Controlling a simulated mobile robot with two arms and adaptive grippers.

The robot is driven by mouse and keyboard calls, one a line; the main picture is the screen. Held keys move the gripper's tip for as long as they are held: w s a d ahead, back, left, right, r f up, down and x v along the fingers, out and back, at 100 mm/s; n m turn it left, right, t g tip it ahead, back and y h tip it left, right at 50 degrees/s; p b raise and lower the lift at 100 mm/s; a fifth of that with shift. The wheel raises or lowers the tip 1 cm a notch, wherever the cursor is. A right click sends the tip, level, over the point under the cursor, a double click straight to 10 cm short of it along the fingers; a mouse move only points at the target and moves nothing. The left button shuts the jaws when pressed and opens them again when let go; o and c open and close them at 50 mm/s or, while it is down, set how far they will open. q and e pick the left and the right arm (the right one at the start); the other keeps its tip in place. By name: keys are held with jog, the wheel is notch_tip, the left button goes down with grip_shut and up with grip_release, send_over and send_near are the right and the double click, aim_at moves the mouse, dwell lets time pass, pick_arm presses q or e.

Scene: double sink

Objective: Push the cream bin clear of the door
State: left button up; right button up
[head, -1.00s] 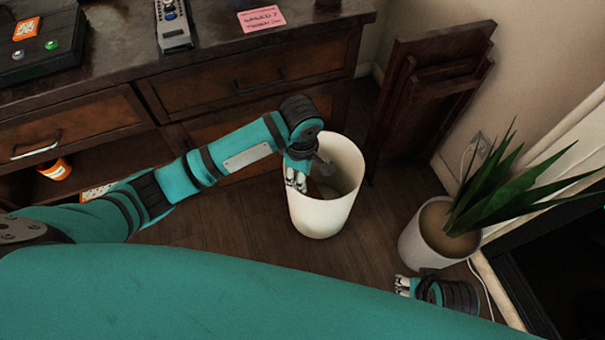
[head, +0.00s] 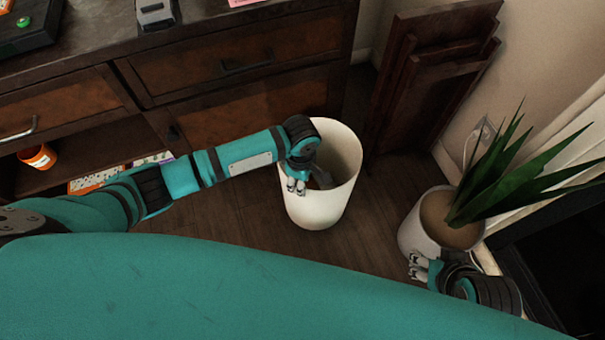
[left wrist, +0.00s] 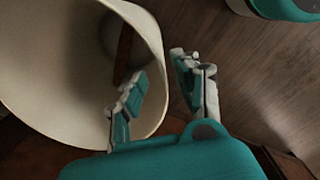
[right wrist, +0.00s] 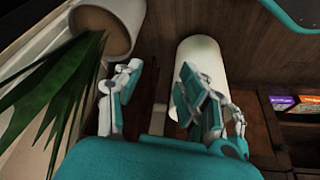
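The cream bin (head: 318,207) stands upright on the wood floor, close to the front of the dark cabinet. A lower brown cabinet front, likely the door (head: 225,112), is behind and left of it, partly hidden by my left arm. My left gripper (head: 296,186) is at the bin's near left rim. In the left wrist view, my left gripper (left wrist: 158,75) is open, one finger inside the bin (left wrist: 75,115) and one outside, with the rim between. My right gripper (head: 417,267) is open and empty beside the plant pot; the right wrist view shows its fingers (right wrist: 157,85) apart.
A potted plant (head: 425,225) stands at the right near the wall. Dark wooden panels (head: 425,85) lean against the wall behind the bin. An open shelf at the left holds an orange container (head: 38,157). Bare floor (head: 370,225) lies between bin and plant.

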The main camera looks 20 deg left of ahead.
pick_arm(q)
jog(key=shift+w+f+b, duration=0.1)
jog(key=shift+f+b, duration=0.75)
jog(key=shift+f, duration=1.5)
pick_arm(e)
jog(key=w+a+r+t+y, duration=0.1)
jog(key=w+a+r+t, duration=0.2)
jog(key=w, duration=0.6)
jog(key=shift+r+t, duration=0.75)
jog(key=shift+t, duration=0.45)
pick_arm(q)
jog(key=shift+c, duration=1.1)
grip_shut()
pick_arm(e)
jog(key=shift+w+f, duration=0.25)
jog(key=shift+w, duration=0.1)
